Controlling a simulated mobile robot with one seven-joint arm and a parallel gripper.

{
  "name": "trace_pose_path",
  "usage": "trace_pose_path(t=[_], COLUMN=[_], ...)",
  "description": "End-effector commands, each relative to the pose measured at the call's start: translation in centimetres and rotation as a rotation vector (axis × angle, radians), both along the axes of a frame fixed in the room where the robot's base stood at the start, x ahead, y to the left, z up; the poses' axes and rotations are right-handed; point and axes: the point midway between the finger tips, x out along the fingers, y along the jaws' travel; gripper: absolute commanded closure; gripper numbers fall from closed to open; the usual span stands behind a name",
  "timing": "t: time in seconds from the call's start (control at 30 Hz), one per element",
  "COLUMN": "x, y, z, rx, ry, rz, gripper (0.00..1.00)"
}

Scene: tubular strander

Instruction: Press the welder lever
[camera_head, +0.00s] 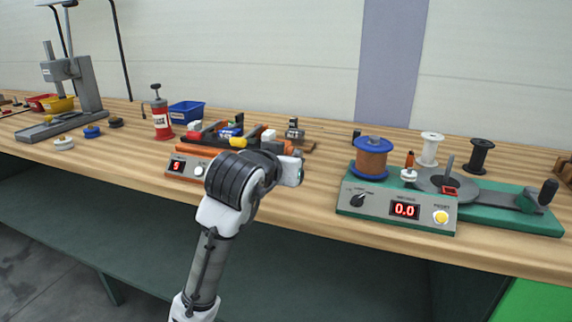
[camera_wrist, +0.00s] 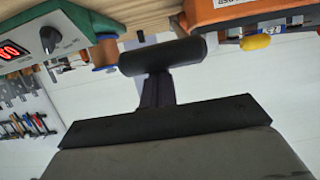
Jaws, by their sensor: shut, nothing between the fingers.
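The orange welder (camera_head: 183,176) stands on the bench left of centre in the head view, with a red display and a white knob on its front. A yellow-ended part (camera_head: 238,141), which looks like its lever, rises at its right side; a yellow end also shows in the wrist view (camera_wrist: 256,42). My gripper (camera_head: 294,171) is shut and empty, in front of and to the right of the welder, apart from the yellow part. In the wrist view my gripper (camera_wrist: 162,58) is a dark bar. My arm hides the welder's right front.
A green winding machine (camera_head: 395,208) with a copper spool (camera_head: 371,158) stands to the right. A red bottle (camera_head: 161,120) and a blue bin (camera_head: 187,112) stand behind and left of the welder. Bare bench lies between the two machines.

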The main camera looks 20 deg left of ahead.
Motion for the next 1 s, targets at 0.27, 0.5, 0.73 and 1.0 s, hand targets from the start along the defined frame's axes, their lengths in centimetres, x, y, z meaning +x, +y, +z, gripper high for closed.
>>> trace_pose_path(t=[0.27,0.5,0.73,1.0], x=[-0.1,-0.1,1.1,0.8], y=[-0.1,-0.1,-0.2,-0.1], z=[-0.9,-1.0,0.5,3.7], rx=[-0.004,-0.006,-0.007,0.000], ry=[0.009,0.011,0.008,-0.012], rz=[-0.004,-0.005,-0.007,-0.003], gripper=[1.00,1.00,1.00,1.00])
